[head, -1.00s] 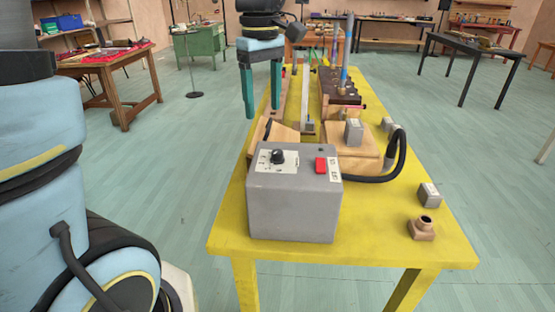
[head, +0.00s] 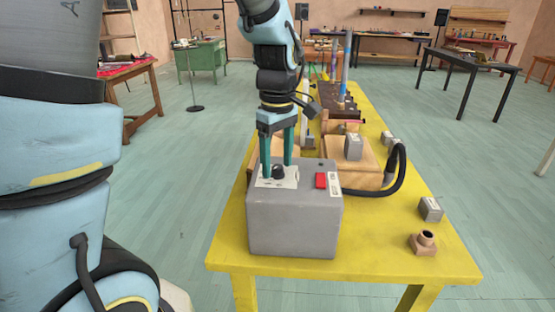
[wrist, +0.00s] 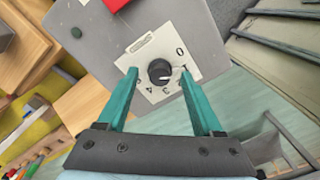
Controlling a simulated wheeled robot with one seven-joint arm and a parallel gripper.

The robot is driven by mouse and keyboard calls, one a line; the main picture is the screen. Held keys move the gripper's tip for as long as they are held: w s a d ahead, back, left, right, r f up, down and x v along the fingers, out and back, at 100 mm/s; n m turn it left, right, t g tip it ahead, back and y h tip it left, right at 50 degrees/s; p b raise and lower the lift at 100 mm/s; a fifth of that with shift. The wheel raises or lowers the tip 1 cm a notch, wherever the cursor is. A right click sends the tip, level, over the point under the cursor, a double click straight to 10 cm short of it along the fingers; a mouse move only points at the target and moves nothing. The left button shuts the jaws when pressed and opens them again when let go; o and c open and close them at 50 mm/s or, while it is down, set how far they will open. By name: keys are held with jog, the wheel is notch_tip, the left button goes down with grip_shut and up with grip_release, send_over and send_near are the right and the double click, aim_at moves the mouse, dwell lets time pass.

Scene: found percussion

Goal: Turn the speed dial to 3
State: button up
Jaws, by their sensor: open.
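The speed dial is a black round knob (head: 279,171) on a white plate (head: 290,182) on top of the grey box (head: 293,225). In the wrist view the knob (wrist: 159,71) sits amid printed numbers, with 0 at upper right and 3 and 4 on the side towards me. A small pale mark shows on the knob's right side, roughly towards 1; the exact setting is hard to read. My gripper (head: 277,170) points down over the box. In the wrist view its green fingers are open, one on each side of the knob, with gaps to it.
A red switch (head: 321,180) is beside the dial plate on the box. A black cable (head: 402,170) curves at the box's right. A grey block (head: 431,209) and a brown fitting (head: 424,243) stand on the yellow table (head: 380,235). The table's front right is mostly clear.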

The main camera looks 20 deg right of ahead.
grip_shut()
dwell(0.6)
